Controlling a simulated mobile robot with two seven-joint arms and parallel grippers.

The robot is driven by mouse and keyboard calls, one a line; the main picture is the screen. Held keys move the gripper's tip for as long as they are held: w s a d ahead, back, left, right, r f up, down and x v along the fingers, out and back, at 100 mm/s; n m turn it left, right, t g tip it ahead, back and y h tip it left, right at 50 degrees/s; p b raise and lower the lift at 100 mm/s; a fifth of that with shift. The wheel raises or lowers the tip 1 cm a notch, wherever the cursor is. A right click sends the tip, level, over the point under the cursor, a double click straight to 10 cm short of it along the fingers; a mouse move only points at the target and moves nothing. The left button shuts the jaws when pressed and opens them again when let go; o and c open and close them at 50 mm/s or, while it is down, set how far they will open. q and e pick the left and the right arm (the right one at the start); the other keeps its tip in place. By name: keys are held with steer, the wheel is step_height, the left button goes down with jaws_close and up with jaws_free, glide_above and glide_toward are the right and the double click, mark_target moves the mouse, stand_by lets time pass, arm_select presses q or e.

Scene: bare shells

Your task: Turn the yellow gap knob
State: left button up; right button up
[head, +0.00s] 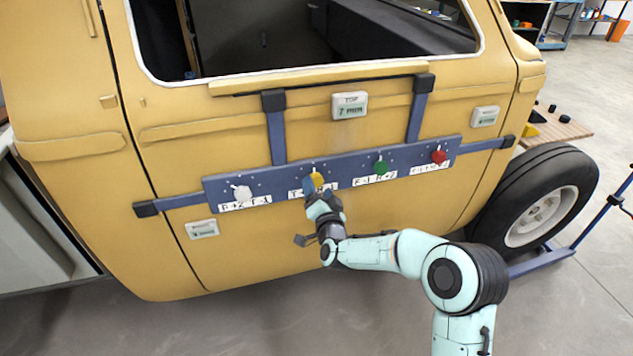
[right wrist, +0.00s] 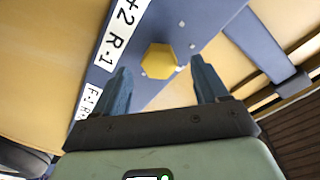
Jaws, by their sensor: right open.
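The yellow gap knob (head: 317,178) is on a blue panel bar (head: 280,183) mounted across the yellow vehicle door, second from the left. In the right wrist view the yellow knob (right wrist: 158,61) has a hexagonal face and lies ahead of my fingers, between their lines. My right gripper (head: 316,193) is in front of the knob, just below it in the head view, and partly covers its label. In the right wrist view my right gripper (right wrist: 161,66) is open and empty, one finger on each side of the knob. My left gripper is not in view.
The same bar carries a white knob (head: 242,192) to the left and a green knob (head: 380,168) and a red knob (head: 439,156) to the right. Labelled plates sit on the door, one marked "TOP" (head: 349,105). A wheel (head: 535,210) stands at the right.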

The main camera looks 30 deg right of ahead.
mark_target(316, 184)
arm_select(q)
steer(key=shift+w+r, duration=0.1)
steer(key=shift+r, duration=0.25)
arm_select(e)
steer(key=shift+x, duration=1.5)
steer(key=c, duration=1)
steer(key=shift+c, duration=0.2)
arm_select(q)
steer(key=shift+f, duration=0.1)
